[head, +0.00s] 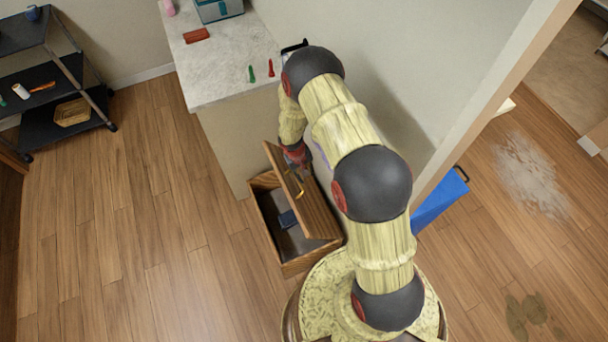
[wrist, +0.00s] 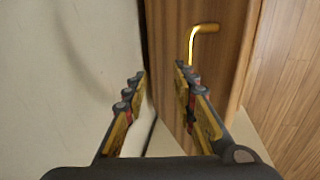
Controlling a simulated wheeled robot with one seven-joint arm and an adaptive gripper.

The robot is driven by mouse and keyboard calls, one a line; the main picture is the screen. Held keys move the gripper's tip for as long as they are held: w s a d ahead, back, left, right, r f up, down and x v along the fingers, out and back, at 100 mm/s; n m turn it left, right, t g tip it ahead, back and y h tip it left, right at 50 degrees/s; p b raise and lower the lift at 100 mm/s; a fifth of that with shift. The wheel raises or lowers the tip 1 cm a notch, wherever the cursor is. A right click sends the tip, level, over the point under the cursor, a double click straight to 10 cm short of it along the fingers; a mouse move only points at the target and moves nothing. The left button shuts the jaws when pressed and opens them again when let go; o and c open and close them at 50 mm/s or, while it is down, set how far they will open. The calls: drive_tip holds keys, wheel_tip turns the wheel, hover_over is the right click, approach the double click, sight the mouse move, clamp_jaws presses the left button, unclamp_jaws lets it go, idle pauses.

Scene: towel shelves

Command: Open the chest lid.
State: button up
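The wooden chest (head: 297,265) stands on the floor below the counter's end, beside my base. Its lid (head: 318,215) is raised and tilted, so part of the inside shows, with a dark blue item (head: 288,219) in it. A gold handle (head: 300,190) is on the lid's face; it also shows in the wrist view (wrist: 205,28). My gripper (head: 297,157) is at the lid's upper far end, partly hidden by my arm. In the wrist view my gripper (wrist: 158,80) is open, with the lid's edge between and beyond its fingers. I cannot tell whether it touches the lid.
A counter (head: 225,70) with small items stands behind the chest. A black shelf cart (head: 60,80) stands at the far left. The wooden floor left of the chest is clear.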

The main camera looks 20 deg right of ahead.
drive_tip(key=w+d+r+p, duration=0.1)
drive_tip(key=d+r+p, duration=0.2)
drive_tip(key=r, duration=0.3)
drive_tip(key=shift+d+r, duration=0.35)
drive_tip(key=shift+d, duration=0.25)
idle(0.4)
drive_tip(key=shift+w, duration=0.15)
wheel_tip(320, 180, up, 7)
drive_tip(key=a, duration=0.2)
drive_tip(key=shift+s, duration=0.4)
drive_tip(key=shift+a, duration=0.2)
drive_tip(key=shift+c, duration=0.4)
